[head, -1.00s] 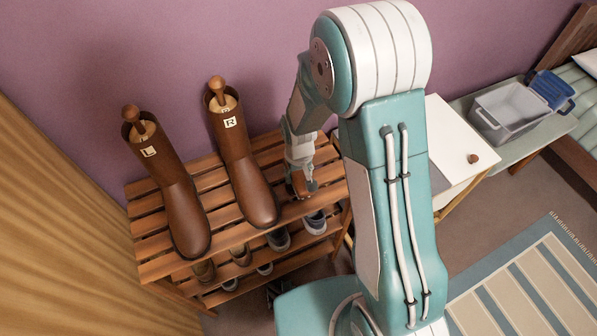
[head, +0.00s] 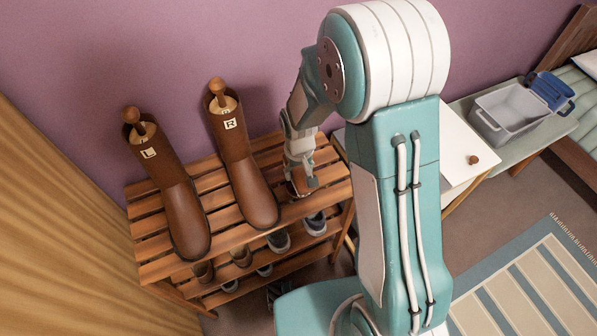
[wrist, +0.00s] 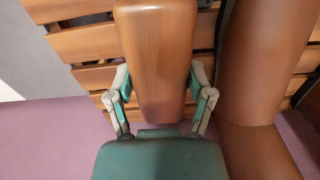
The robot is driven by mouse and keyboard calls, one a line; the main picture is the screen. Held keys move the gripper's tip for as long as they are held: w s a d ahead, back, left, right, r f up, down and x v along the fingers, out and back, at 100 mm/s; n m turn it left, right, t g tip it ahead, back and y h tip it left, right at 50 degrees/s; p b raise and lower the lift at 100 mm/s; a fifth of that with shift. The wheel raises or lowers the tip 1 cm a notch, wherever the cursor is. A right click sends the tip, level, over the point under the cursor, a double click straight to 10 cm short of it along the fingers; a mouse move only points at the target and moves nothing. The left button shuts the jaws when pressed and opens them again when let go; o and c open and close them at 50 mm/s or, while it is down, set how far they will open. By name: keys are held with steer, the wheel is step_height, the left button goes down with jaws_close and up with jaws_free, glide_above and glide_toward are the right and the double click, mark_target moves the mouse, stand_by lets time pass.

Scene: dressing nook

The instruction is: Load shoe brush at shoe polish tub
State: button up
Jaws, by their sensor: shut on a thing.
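My gripper (head: 301,182) is at the right end of the slatted wooden rack, low over its top shelf. In the wrist view my gripper (wrist: 160,92) has a finger on each side of the shoe brush (wrist: 157,50), whose smooth brown wooden body is held between them. The brush's bristles are not in sight, and in the head view the brush is mostly hidden by my gripper. I cannot make out a shoe polish tub in either view. I cannot tell whether the brush touches the slats.
A brown boot marked L (head: 178,205) and one marked R (head: 245,160) stand on the rack (head: 150,247), left of my gripper. Several shoes sit on lower shelves. A white cabinet (head: 458,140) and grey bin (head: 508,112) are at right.

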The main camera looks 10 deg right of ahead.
mark_target(299, 170)
steer(key=shift+r, duration=2.3)
steer(key=w+d+f+m, duration=0.1)
steer(key=w+d, duration=0.2)
steer(key=w+d+f+m, duration=0.1)
steer(key=w+d+f, duration=0.1)
steer(key=w+d, duration=0.1)
steer(key=w+d+f, duration=0.2)
steer(key=w+d, duration=0.1)
steer(key=shift+w+m, duration=0.1)
steer(key=shift+m, duration=0.3)
steer(key=shift+r, duration=0.1)
